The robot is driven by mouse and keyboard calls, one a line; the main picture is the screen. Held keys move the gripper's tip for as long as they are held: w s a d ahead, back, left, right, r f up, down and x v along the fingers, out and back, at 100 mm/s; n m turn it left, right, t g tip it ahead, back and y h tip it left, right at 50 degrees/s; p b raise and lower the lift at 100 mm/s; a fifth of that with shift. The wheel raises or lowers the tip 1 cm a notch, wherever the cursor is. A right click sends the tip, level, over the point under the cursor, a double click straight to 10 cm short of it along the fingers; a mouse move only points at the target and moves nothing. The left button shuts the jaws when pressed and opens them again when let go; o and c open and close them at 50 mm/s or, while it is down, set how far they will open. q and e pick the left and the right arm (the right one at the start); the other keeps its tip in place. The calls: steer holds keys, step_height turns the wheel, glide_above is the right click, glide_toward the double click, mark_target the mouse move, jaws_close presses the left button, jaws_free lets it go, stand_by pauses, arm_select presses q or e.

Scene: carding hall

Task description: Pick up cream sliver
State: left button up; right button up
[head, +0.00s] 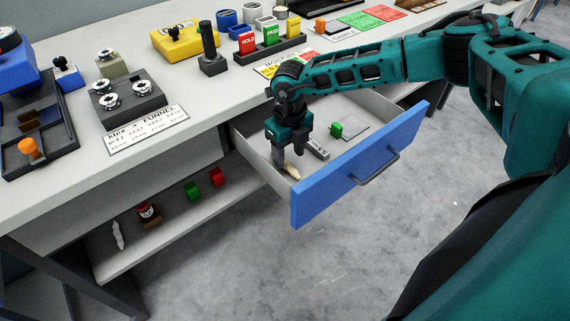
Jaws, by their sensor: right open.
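The cream sliver (292,171) lies in the open drawer, near its front left corner. It is a small pale piece, partly hidden by my gripper. My right gripper (289,160) reaches down into the drawer with its fingers pointing down, right above or beside the sliver. It is open. Whether the fingers stand around the sliver or touch it, I cannot tell. My left gripper is not in view.
The drawer has a blue front (345,170) with a handle. Inside are a dark labelled block (316,149), a green piece (336,130) and a grey plate (355,131). The bench top (215,105) above holds gauges, signs and a yellow box (185,40). A lower shelf (170,225) holds small items.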

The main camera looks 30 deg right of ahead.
mark_target(290, 166)
steer(key=f, duration=0.4)
steer(key=shift+w+d+f+b, duration=0.1)
steer(key=shift+d+f+b, duration=0.2)
steer(key=shift+f+b, duration=0.05)
jaws_close()
